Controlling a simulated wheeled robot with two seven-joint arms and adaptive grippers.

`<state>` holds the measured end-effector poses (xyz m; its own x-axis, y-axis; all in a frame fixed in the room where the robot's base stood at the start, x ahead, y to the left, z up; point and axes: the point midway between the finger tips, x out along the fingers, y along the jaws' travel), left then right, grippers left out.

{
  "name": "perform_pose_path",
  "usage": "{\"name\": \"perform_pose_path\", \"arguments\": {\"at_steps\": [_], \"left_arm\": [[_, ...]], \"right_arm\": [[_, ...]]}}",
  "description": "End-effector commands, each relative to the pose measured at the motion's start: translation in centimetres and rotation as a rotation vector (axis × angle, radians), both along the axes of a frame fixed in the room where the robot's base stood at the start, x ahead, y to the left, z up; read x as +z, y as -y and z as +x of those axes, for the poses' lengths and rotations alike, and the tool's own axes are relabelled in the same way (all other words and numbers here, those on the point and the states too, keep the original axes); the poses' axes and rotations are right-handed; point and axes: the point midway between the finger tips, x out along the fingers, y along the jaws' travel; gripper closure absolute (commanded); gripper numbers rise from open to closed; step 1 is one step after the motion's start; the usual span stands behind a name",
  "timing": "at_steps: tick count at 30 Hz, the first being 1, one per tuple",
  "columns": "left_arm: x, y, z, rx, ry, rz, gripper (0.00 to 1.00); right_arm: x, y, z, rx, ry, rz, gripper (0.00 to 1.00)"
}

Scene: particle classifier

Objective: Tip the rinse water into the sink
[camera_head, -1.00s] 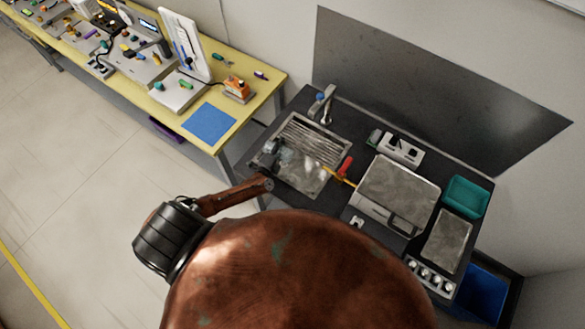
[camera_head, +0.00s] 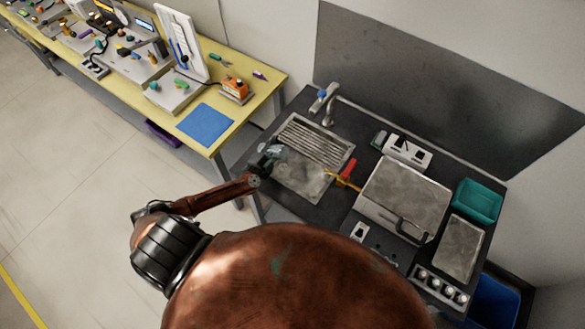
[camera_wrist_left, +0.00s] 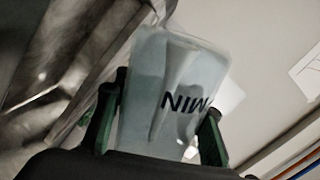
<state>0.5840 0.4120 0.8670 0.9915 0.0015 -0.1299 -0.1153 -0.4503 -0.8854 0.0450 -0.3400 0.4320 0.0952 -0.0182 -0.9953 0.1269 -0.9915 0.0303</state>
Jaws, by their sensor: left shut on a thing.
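My left gripper (camera_head: 268,158) is at the left edge of the metal sink (camera_head: 300,181). In the left wrist view its two dark green fingers (camera_wrist_left: 158,128) are shut on a translucent pale container (camera_wrist_left: 150,85). Dark letters on the container appear upside down, and it leans in that view. In the head view the container is small and mostly hidden by the gripper. I cannot make out the water in it or any stream. My right gripper is not in view.
A tap (camera_head: 326,104) stands behind the sink, and a ribbed drainer (camera_head: 318,140) covers its back part. A red and yellow tool (camera_head: 346,174) lies at the sink's right edge. A grey lidded box (camera_head: 402,196) stands right of it. A yellow bench (camera_head: 262,92) is at left.

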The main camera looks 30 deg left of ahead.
Motion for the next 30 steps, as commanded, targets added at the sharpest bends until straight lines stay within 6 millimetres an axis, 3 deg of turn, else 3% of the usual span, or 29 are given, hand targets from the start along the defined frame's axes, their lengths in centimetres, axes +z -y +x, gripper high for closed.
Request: {"name": "perform_pose_path", "arguments": {"at_steps": [6,18,30], "left_arm": [[2.5,0.3,0.0,0.001,0.009,-0.159,1.0],[3.0,0.5,0.0,0.001,0.03,-0.457,1.0],[4.3,-1.2,-0.1,0.0,0.05,-0.747,1.0]], "right_arm": [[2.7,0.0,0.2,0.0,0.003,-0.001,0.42],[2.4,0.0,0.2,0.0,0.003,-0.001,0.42],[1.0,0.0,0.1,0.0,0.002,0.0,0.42]]}}
